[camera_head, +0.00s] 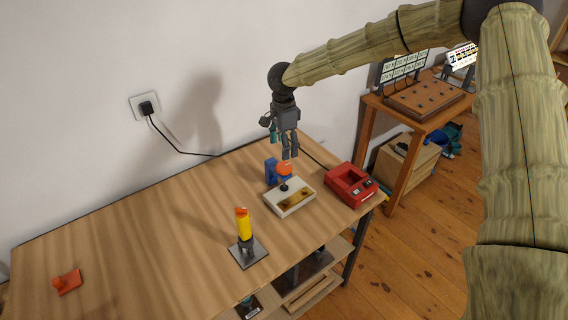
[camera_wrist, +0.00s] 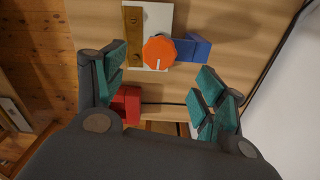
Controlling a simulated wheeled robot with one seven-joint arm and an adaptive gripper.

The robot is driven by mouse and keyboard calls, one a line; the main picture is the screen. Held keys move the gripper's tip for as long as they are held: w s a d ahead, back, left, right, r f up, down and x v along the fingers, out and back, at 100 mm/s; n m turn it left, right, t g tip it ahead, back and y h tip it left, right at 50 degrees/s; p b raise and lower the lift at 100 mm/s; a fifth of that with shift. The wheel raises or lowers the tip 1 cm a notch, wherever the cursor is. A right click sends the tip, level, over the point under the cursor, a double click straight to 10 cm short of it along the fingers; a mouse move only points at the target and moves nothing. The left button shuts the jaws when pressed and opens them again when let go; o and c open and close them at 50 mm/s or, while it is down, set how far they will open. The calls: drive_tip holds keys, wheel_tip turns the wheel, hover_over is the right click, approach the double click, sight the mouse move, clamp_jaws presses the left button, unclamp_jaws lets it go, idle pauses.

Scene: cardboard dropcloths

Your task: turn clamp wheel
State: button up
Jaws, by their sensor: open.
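The clamp wheel (camera_wrist: 160,52) is an orange-red knob with a scalloped rim and a small white mark. It sits by a white box (camera_wrist: 148,18) with a brass-coloured plate and a blue block (camera_wrist: 192,47). In the head view the wheel (camera_head: 284,168) shows just below my gripper (camera_head: 290,156), at the rear of the white box (camera_head: 286,206). My gripper is open and empty, pointing down above the wheel, apart from it. In the wrist view its teal-padded fingers (camera_wrist: 160,80) are spread wide, with the wheel between and beyond them.
A red box (camera_head: 340,181) stands right of the white box near the table edge. A yellow cylinder with an orange top (camera_head: 244,225) stands on a grey plate in front. An orange-red piece (camera_head: 67,282) lies far left. The wooden tabletop (camera_head: 150,230) between is clear.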

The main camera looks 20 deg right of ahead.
sight(284, 165)
wheel_tip(284, 165, down, 8)
drive_tip(key=shift+d+f+p, duration=0.1)
drive_tip(key=shift+f+p, duration=0.1)
drive_tip(key=shift+p, duration=1)
drive_tip(key=c, duration=1)
